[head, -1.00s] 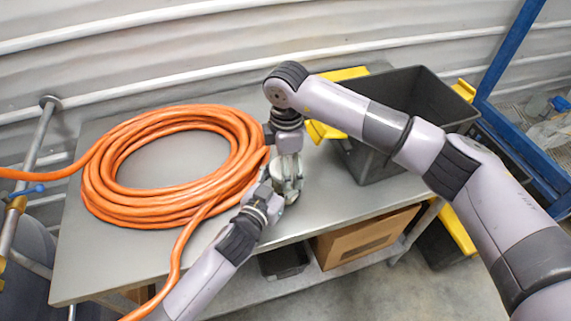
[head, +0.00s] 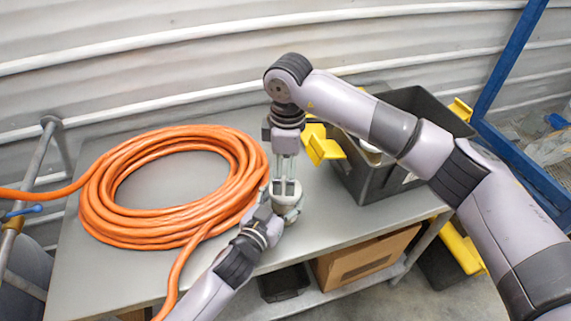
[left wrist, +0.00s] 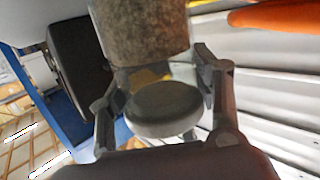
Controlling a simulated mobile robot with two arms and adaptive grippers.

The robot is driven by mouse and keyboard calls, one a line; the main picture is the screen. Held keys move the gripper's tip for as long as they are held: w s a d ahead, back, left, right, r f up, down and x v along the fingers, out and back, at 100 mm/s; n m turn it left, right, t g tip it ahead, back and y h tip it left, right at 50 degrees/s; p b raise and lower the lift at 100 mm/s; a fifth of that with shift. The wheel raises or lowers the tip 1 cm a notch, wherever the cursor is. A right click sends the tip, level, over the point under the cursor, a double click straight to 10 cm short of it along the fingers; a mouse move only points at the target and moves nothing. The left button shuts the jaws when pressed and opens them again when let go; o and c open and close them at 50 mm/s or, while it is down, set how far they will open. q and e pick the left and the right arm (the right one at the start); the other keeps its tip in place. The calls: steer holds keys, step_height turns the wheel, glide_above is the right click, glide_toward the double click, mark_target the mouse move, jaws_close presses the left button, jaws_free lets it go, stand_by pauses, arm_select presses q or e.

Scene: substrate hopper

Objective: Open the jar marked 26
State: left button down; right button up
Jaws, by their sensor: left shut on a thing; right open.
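A jar (head: 286,208) with a pale grey lid (head: 285,188) is at the middle of the table's front part, beside the hose. My left gripper (head: 268,207) is shut on it from the left side. No number is readable.
A thick coil of orange hose (head: 105,212) covers the left of the grey table (head: 335,212). A dark bin (head: 375,183) with pale things inside stands on the right, with a yellow part (head: 322,145) beside it. A cardboard box (head: 365,255) sits on the shelf below.

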mark_target(284, 189)
arm_select(q)
steer(key=shift+f, duration=0.1)
arm_select(e)
step_height(284, 189, down, 6)
steer(key=shift+r, duration=0.1)
steer(key=c, duration=1.2)
steer(key=shift+r+n, duration=0.1)
steer(key=shift+n, duration=1.1)
steer(key=shift+s+a+n, duration=0.15)
steer(key=shift+n, duration=0.45)
